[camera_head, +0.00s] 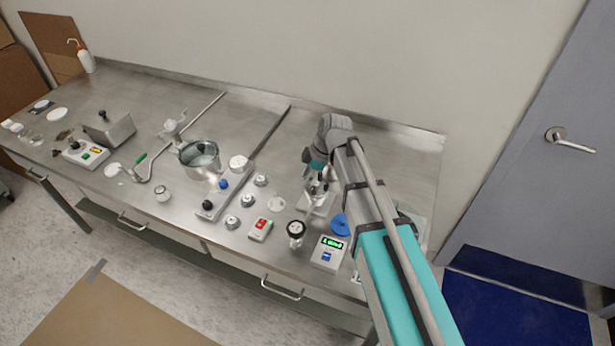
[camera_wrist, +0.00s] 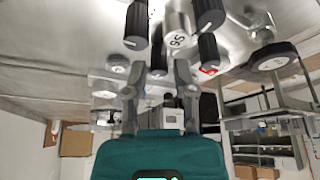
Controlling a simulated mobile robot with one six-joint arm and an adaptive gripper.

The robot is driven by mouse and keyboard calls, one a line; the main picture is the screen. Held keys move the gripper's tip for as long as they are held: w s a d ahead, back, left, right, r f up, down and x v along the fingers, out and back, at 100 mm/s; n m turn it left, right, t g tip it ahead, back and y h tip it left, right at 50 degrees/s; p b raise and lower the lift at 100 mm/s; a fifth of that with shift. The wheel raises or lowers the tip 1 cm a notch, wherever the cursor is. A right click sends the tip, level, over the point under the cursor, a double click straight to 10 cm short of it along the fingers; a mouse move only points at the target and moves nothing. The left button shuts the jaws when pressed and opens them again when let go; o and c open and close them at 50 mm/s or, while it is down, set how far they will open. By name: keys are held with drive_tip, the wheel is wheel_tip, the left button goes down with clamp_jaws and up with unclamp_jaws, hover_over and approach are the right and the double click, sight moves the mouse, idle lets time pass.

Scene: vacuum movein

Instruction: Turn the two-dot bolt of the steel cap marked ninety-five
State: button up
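A steel cap (camera_wrist: 178,38) with dark digits, upside down in the wrist view and reading as 95, sits among several black bolt-like knobs. One knob (camera_wrist: 137,24) is to its left, another (camera_wrist: 208,15) to its right. A shorter one (camera_wrist: 207,50) is below right, and one (camera_wrist: 158,60) shows between my fingertips. I cannot make out dots on any of them. My gripper (camera_wrist: 158,68) is open, fingers apart, just short of the cap; I cannot tell whether a finger touches a knob. In the head view my gripper (camera_head: 318,182) is over a small fixture, largely hiding it.
A red-button box (camera_head: 261,229), a valve block (camera_head: 222,190) and a steel pot (camera_head: 200,160) are left. The bench's back right is clear.

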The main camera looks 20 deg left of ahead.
drive_tip(key=shift+r, duration=0.45)
drive_tip(key=shift+r+p, duration=0.45)
drive_tip(key=shift+p, duration=0.25)
drive_tip(key=shift+d, duration=0.1)
